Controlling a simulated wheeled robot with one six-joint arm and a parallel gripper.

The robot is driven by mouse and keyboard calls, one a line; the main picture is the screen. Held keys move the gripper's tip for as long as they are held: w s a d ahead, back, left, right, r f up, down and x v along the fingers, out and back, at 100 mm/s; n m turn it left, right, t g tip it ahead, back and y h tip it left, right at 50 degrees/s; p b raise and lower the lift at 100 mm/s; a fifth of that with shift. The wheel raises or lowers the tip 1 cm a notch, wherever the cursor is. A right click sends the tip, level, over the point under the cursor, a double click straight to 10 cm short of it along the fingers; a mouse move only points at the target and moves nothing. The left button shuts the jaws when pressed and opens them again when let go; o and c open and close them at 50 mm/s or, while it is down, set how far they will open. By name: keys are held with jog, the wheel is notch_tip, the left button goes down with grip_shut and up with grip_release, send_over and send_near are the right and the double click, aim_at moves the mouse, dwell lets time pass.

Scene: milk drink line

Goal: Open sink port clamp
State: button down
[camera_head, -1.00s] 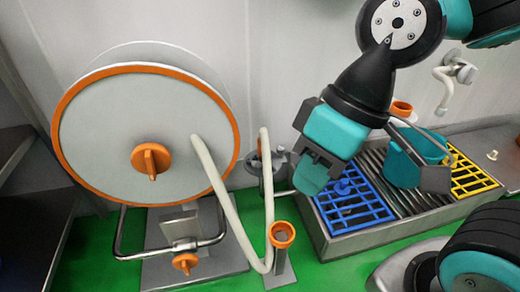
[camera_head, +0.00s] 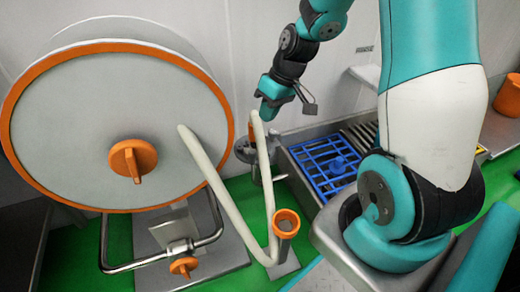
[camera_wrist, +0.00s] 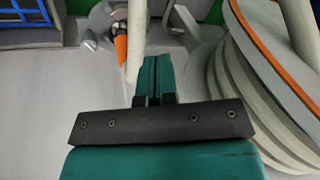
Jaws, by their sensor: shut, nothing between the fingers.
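The sink port (camera_head: 246,150) is a grey round metal fitting low by the wall, between the hose reel and the sink. In the wrist view, a grey round fitting (camera_wrist: 103,22) with a small lever end (camera_wrist: 90,45) shows at the top. I cannot tell clearly whether its clamp is open or shut. The orange tip (camera_wrist: 121,47) of the pale hose (camera_head: 225,205) is at this fitting. My gripper (camera_head: 268,112) is shut and empty, above the fitting and close to the hose. In the wrist view its fingers (camera_wrist: 154,72) are together, apart from the fitting.
A large reel (camera_head: 110,120) with an orange rim stands at the left. An orange-topped holder (camera_head: 286,222) stands in front of the port. The sink (camera_head: 310,190) with a blue grate (camera_head: 325,165) is right of it. My own arm hides part of the sink.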

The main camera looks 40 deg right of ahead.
jog(key=w+d+f+t+y, duration=0.1)
jog(key=d+f+t+y, duration=0.15)
jog(key=d+f, duration=0.6)
jog(key=n+b, duration=0.1)
jog(key=b, duration=0.4)
send_near(263, 154)
jog(key=shift+g+y, duration=0.25)
jog(key=shift+g, duration=0.1)
jog(key=w+f, duration=0.4)
jog(key=shift+a, duration=0.3)
jog(key=a+b, duration=0.1)
jog(key=a, duration=0.2)
jog(key=shift+a+f+b, duration=0.15)
jog(key=shift+a+b, duration=0.05)
jog(key=shift+b, duration=0.1)
jog(key=shift+s+a, duration=0.1)
jog(key=shift+a, duration=0.45)
jog(key=shift+s+r, duration=0.1)
jog(key=shift+r, duration=0.1)
